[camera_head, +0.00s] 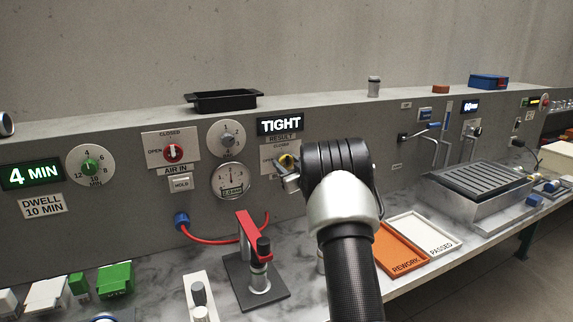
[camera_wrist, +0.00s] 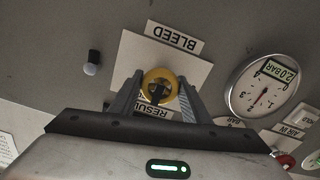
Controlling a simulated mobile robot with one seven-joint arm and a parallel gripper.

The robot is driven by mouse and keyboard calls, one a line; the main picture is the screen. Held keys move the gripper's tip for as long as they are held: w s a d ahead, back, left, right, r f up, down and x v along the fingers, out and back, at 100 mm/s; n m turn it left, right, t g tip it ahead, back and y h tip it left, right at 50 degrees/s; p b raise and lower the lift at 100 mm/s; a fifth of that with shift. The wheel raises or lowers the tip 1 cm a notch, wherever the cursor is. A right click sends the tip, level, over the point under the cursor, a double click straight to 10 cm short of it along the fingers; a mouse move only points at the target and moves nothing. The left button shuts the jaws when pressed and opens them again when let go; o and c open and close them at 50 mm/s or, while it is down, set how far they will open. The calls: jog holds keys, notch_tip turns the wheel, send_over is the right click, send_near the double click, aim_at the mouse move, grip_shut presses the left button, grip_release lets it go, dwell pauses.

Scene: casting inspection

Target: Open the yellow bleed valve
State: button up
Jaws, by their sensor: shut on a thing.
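The yellow bleed valve (camera_wrist: 160,87) is a round yellow knob with a dark centre bar, mounted on a white plate on the grey wall panel. The BLEED label (camera_wrist: 174,38) shows beside it, upside down in the wrist view. My gripper (camera_wrist: 157,96) has one finger on each side of the knob and is shut on it. In the head view the knob (camera_head: 286,161) shows just beyond my gripper (camera_head: 289,176), and my wrist hides part of its plate. A sign reading CLOSED shows above it.
The pressure gauge (camera_head: 231,180) reads about 2.0 bar, and a display (camera_head: 280,124) reads TIGHT. A red clamp fixture (camera_head: 247,236) stands on the bench below. The orange REWORK tray (camera_head: 401,250) and white PASSED tray (camera_head: 425,233) lie right of my arm.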

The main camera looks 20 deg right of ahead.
jog(key=shift+f, duration=0.1)
jog(key=n+b, duration=0.1)
jog(key=b, duration=0.1)
jog(key=n+b, duration=0.1)
jog(key=b, duration=0.1)
jog(key=shift+f+n, duration=0.25)
jog(key=shift+n, duration=0.05)
jog(key=n+b, duration=0.2)
jog(key=b, duration=0.1)
jog(key=shift+n+b, duration=0.35)
jog(key=shift+n, duration=0.05)
jog(key=n+b, duration=0.3)
jog(key=b, duration=0.1)
jog(key=shift+r+n, duration=0.1)
jog(key=shift+n, duration=0.2)
jog(key=n+b, duration=0.3)
jog(key=shift+n, duration=0.3)
jog(key=n+b, duration=0.1)
jog(key=n, duration=0.1)
jog(key=shift+r+n+b, duration=0.15)
jog(key=shift+n+b, duration=0.15)
jog(key=shift+b, duration=0.05)
jog(key=shift+r+n, duration=0.1)
jog(key=shift+n, duration=1.1)
